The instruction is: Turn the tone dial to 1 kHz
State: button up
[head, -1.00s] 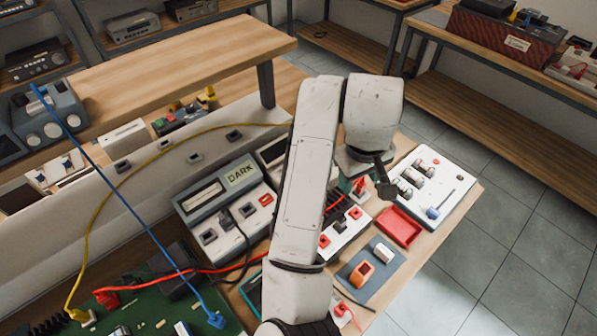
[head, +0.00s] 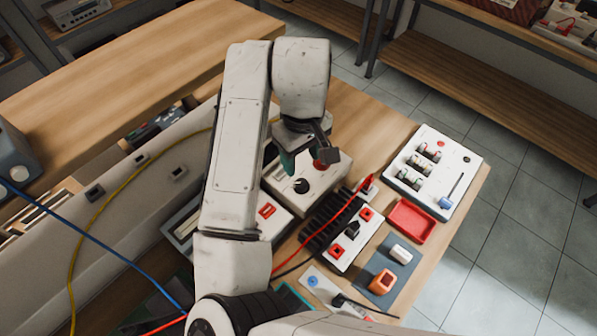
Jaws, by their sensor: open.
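A black round dial (head: 301,186) sits on the face of a pale box (head: 318,198) in the middle of the bench. I cannot read any frequency marks around it, nor the setting it points to. My gripper (head: 308,157) is open above the back of this box, behind the dial in the picture, with nothing seen held in it. Its fingers are small and partly hidden, and I cannot tell whether they touch anything. My arm hides the box's left side.
A white panel (head: 463,158) with several knobs and a slider stands at the right. In front of it are a red tray (head: 412,221), a black-finned unit (head: 322,222) and a grey mat (head: 403,271) with small blocks. Red, blue and yellow cables cross the bench.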

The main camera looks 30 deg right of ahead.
aim_at(301, 183)
notch_tip(301, 183, down, 9)
jog(key=shift+p, duration=0.3)
jog(key=c, duration=1.1)
